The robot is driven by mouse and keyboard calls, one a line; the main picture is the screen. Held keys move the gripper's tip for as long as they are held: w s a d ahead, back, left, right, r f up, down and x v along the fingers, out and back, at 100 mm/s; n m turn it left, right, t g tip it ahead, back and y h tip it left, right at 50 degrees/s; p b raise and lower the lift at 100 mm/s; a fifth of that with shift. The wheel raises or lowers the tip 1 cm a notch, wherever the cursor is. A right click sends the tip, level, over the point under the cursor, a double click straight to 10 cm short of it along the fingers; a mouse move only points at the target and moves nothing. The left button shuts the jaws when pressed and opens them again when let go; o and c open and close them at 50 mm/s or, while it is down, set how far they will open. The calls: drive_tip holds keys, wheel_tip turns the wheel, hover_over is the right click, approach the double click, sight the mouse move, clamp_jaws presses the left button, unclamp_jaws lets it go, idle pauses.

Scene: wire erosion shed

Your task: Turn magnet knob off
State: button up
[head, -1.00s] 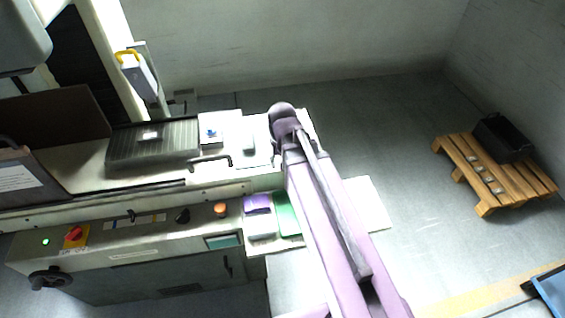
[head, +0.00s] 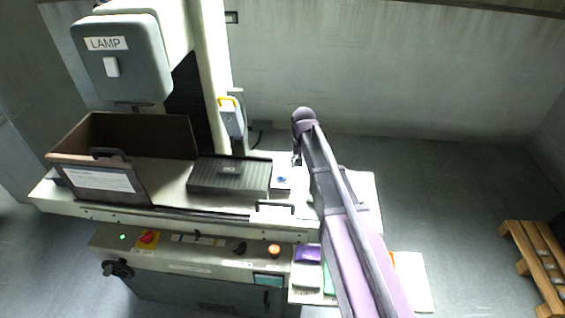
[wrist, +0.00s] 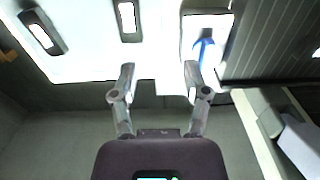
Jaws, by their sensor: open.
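A blue knob (head: 282,180) sits on a small pale block (head: 286,168) on the machine's bed, right of a grey ribbed plate (head: 228,177). I take it for the magnet knob, though no label is readable. In the wrist view the blue knob (wrist: 203,47) stands on its bright block (wrist: 223,24), just beyond my right-hand fingertip. My gripper (wrist: 159,76) is open and empty, its two fingers apart; no grip on the knob shows. In the head view my arm reaches up beside the block, and the gripper's fingers are hard to make out.
A front panel holds a red-yellow switch (head: 148,239), a black knob (head: 240,248) and an orange button (head: 274,250). A brown open box (head: 100,182) is at left, below a lamp-labelled housing (head: 122,62). A wooden pallet (head: 540,262) stands at right. Floor behind is clear.

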wheel_tip(320, 180, up, 4)
drive_tip(key=p, duration=0.3)
hover_over(282, 171)
drive_tip(key=shift+r, duration=0.1)
wheel_tip(282, 171, down, 14)
drive_tip(key=b, duration=1.4)
drive_tip(key=shift+r, duration=0.1)
clamp_jaws()
